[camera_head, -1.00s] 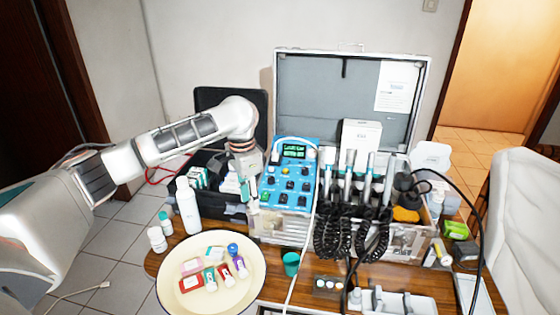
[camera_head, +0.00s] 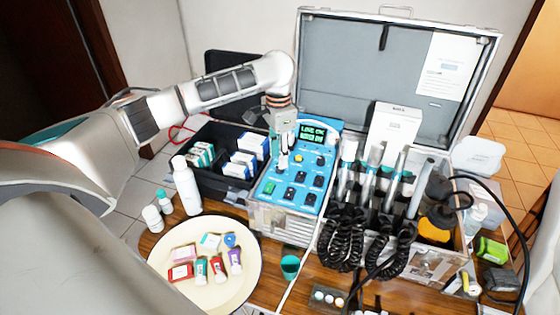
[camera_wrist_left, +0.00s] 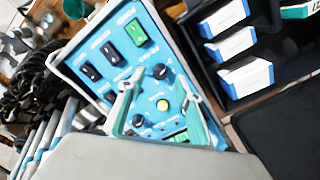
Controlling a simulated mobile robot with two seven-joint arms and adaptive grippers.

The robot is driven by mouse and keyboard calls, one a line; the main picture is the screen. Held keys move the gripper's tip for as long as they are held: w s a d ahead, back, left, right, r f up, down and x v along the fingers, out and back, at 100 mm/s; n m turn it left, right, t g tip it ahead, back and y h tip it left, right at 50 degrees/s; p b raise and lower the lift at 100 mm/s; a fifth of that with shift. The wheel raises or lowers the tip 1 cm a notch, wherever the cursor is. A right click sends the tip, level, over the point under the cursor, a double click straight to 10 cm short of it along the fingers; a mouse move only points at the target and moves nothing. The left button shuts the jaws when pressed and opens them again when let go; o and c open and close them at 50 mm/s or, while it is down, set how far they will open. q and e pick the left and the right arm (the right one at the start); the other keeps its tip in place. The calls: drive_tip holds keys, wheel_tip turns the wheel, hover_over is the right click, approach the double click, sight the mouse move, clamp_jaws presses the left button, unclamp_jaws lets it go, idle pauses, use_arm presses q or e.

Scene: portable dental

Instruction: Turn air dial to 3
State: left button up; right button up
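The blue control panel (camera_head: 278,197) of the dental unit has several black dials, switches and a lit green display (camera_head: 312,133). Its labels are too small to read, so I cannot tell which dial is the air dial. My left gripper (camera_head: 284,165) is over the panel's upper left part, hiding some of it. In the left wrist view its two fingers (camera_wrist_left: 158,82) are spread, with nothing held. Contact cannot be told. My right gripper is not in view.
The open case lid (camera_head: 385,80) stands behind the panel. Handpieces (camera_head: 372,170) with coiled black cords are right of it. A black bin (camera_head: 215,165) with small boxes is on the left. A white bottle (camera_head: 187,188) and a round tray (camera_head: 207,294) stand in front.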

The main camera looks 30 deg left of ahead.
use_arm(q)
drive_tip(key=shift+f, duration=1.65)
drive_tip(key=shift+w, duration=0.1)
clamp_jaws()
